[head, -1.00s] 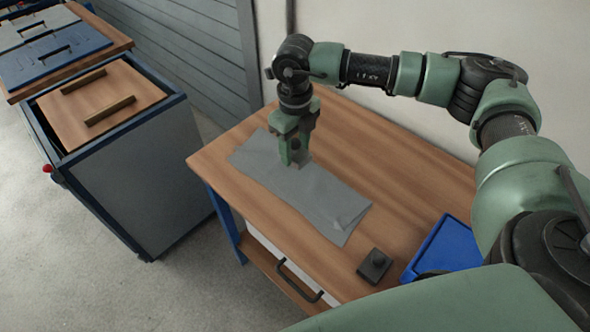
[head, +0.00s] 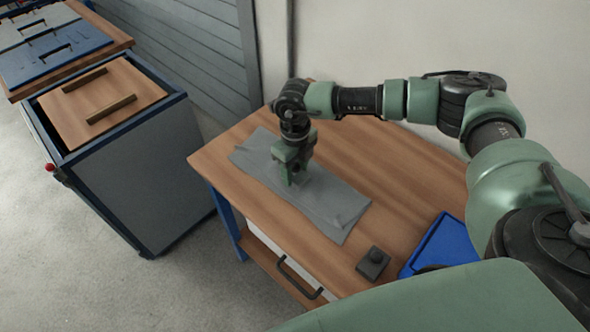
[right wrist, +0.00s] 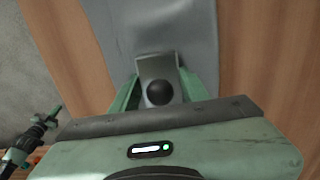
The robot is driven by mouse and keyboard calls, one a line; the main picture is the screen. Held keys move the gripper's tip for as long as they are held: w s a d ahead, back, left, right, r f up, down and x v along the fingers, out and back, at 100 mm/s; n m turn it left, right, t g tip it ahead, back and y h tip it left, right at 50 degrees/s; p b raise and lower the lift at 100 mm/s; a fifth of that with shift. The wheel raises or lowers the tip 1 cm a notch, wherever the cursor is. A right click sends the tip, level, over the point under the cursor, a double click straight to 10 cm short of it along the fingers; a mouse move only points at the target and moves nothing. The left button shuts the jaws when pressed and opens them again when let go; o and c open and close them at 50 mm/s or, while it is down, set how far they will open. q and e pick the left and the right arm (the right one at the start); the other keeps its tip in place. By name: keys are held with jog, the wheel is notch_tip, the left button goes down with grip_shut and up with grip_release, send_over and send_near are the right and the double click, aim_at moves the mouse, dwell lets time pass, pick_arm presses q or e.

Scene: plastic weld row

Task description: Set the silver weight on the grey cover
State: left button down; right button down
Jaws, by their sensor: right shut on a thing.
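The grey cover (head: 325,205) is a thin, creased sheet lying on the wooden bench, with a folded corner at its near right end. My right gripper (head: 292,179) points down over the left part of the cover. In the right wrist view it is shut on the silver weight (right wrist: 157,66), a grey block with a dark round knob, above or on the cover (right wrist: 165,22). I cannot tell whether the weight touches the cover. In the head view the gripper mostly hides the weight.
A dark block with a knob (head: 373,263) stands on the bench near the sheet's near right end. A blue tray (head: 440,248) lies to its right. The bench (head: 400,170) behind the sheet is clear. A cabinet (head: 140,170) stands left, across a gap.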

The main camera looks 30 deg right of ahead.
aim_at(295, 164)
jog(key=shift+s+f+b, duration=0.25)
jog(key=shift+f+b, duration=0.3)
jog(key=shift+f, duration=0.15)
jog(key=c, duration=0.7)
grip_release()
jog(key=shift+s, duration=0.15)
jog(key=shift+a, duration=0.1)
jog(key=shift+r+p, duration=0.5)
jog(key=shift+w+r, duration=0.25)
jog(key=shift+r, duration=0.05)
notch_tip(295, 164, up, 12)
jog(key=shift+w+f+b, duration=0.1)
jog(key=shift+w+b, duration=0.05)
jog(key=shift+b, duration=0.8)
